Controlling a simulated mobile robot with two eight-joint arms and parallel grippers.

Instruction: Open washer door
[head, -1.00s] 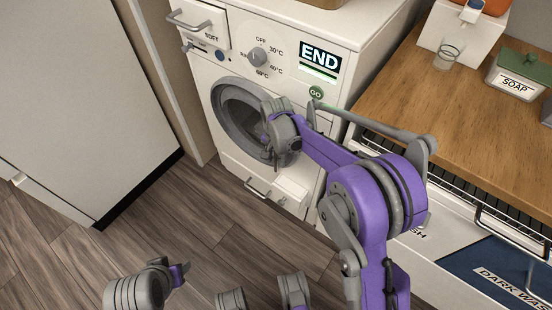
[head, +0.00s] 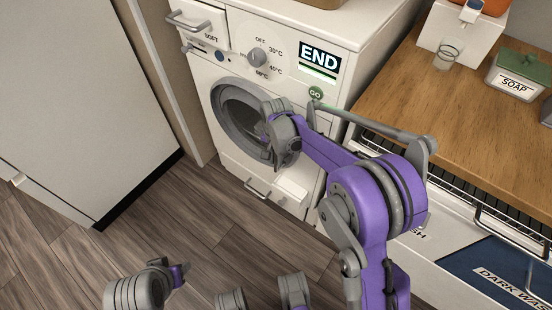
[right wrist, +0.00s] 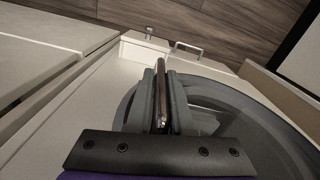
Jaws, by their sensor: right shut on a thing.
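The white washer (head: 290,90) stands at the back centre, its screen reading END. Its round grey-rimmed door (head: 226,112) with dark glass is in the front panel; it appears shut or nearly so. My right gripper (head: 266,140) is at the door's right side, its tips hidden behind my wrist. In the right wrist view, the right gripper (right wrist: 160,100) is shut on a thin dark upright handle (right wrist: 161,85) at the edge of the door (right wrist: 215,100). What looks like my left gripper (head: 184,268) is low at the left, away from the washer; its jaws are unclear.
A white cabinet (head: 80,90) stands at the left, with free wooden floor (head: 140,225) before the washer. At the right are a wooden counter (head: 420,110), a glass (head: 447,57), a soap box (head: 518,75) and a laundry drawer with a bar handle (head: 510,228).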

